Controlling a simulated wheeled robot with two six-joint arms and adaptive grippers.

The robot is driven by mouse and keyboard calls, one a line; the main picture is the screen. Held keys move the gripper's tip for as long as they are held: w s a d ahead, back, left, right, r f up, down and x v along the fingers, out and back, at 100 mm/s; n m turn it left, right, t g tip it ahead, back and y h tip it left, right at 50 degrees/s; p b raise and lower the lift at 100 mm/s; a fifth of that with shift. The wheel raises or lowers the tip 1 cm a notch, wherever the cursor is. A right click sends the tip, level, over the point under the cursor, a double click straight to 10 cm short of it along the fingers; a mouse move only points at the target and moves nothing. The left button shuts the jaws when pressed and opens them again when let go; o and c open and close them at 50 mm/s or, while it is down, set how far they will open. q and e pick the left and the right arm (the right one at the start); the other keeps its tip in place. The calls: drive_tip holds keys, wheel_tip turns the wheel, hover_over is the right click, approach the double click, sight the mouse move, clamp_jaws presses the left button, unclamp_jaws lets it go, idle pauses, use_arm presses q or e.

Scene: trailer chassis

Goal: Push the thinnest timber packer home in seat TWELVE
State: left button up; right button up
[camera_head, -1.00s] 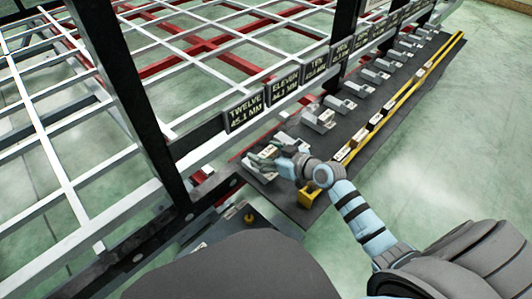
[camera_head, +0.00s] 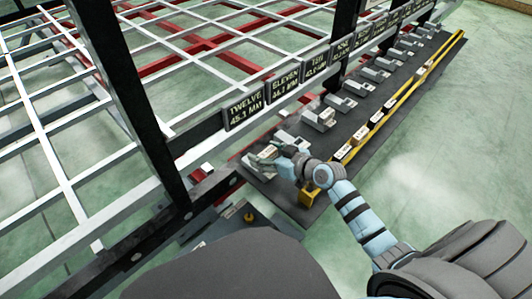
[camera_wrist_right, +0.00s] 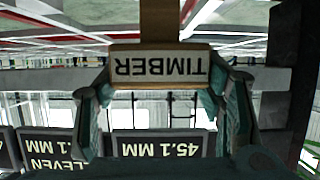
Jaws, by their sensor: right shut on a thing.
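My right gripper (camera_head: 268,158) is at the seat below the sign TWELVE 45.1 MM (camera_head: 244,110). In the right wrist view, my right gripper (camera_wrist_right: 165,95) is shut on a timber packer (camera_wrist_right: 158,66), a block with a white label reading TIMBER upside down. The packer lies between the two fingers. In the head view the hand covers most of the seat and the packer, so I cannot tell how deep the packer sits. The sign also shows upside down in the right wrist view (camera_wrist_right: 163,144). My left gripper is not in view.
More seats (camera_head: 318,117) run along the dark bench (camera_head: 345,125) to the upper right. A yellow rail (camera_head: 400,98) holds several labelled packers (camera_head: 376,127) along its length. A black upright post (camera_head: 150,120) stands left of the sign. Green floor is clear at right.

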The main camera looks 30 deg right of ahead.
drive_tip(key=shift+f+b, duration=1.2)
drive_tip(key=shift+f, duration=0.15)
drive_tip(key=o, duration=1.2)
drive_tip(key=v, duration=1.2)
